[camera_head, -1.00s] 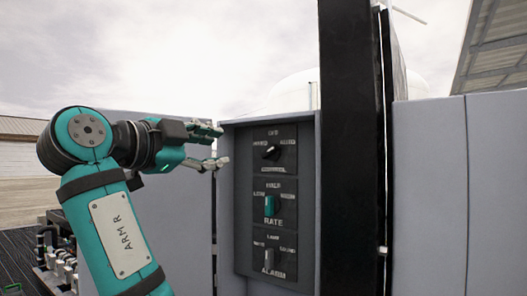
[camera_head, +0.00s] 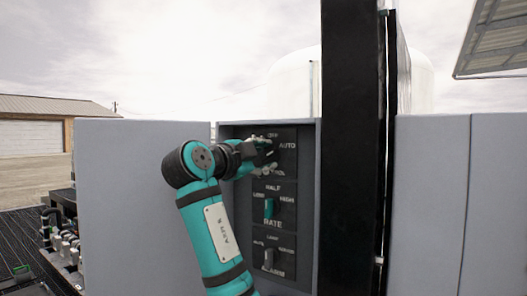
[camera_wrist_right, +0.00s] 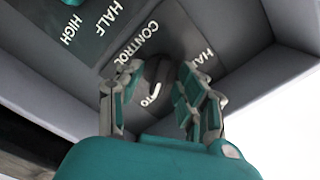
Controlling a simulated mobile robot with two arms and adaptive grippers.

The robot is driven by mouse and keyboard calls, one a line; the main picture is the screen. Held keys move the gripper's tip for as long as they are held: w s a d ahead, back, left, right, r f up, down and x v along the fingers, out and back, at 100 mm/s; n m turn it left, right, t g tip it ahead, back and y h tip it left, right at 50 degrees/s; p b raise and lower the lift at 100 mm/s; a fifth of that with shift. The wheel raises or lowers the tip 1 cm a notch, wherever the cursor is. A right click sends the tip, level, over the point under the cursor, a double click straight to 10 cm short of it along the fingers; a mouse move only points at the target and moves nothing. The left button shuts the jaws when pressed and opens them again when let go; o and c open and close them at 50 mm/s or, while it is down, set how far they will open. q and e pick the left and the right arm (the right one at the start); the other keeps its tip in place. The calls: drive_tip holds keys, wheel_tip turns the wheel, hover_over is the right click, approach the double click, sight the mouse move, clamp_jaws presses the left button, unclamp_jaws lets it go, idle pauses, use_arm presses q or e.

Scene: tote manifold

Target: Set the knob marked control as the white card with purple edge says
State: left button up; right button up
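The control knob (camera_wrist_right: 158,72) is dark and sits on the top black plate (camera_head: 288,165) of a grey panel. In the head view my right gripper covers the knob; OFF shows above it, AUTO at its right, and the end of CONTROL below. In the right wrist view my right gripper (camera_wrist_right: 162,78) has its two fingers on either side of the knob, apart, with a gap that looks open. I cannot tell whether a finger touches it or where it points. The white card with purple edge is not in view, nor is my left gripper.
Below are the teal RATE knob (camera_head: 269,208) and the grey ALARM knob (camera_head: 269,258). The panel is recessed, with a grey side wall (camera_wrist_right: 268,85) close to my right fingers. A black post (camera_head: 347,150) stands right of the panel. A grey door (camera_head: 140,210) stands left.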

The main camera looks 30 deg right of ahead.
drive_tip(key=shift+c, duration=0.4)
clamp_jaws()
